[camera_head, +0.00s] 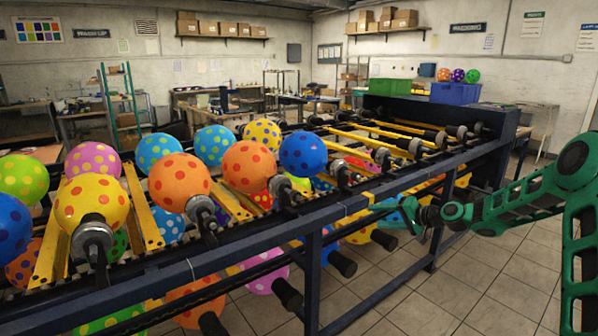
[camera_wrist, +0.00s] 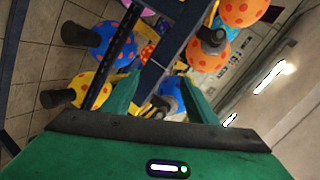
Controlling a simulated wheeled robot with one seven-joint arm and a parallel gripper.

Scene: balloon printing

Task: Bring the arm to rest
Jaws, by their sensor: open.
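My gripper (camera_head: 391,213) is at the right of the head view, on the end of my green arm, beside the rail of the balloon printing rack (camera_head: 318,240). It points left toward the rack. In the wrist view my gripper (camera_wrist: 160,92) shows two green fingers standing apart with nothing held between them. Beyond the fingers are a dark blue rack beam and several balloons. An orange balloon with red dots (camera_wrist: 207,50) and a blue balloon with red dots (camera_wrist: 112,40) hang on black holders there.
Dotted balloons, such as a yellow one (camera_head: 92,203) and a dark blue one (camera_head: 303,154), fill the rack's left part. Its right part has bare holders. A blue crate (camera_head: 455,93) and a green crate (camera_head: 390,87) stand at the far end. Tiled floor (camera_head: 490,275) is clear at the right.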

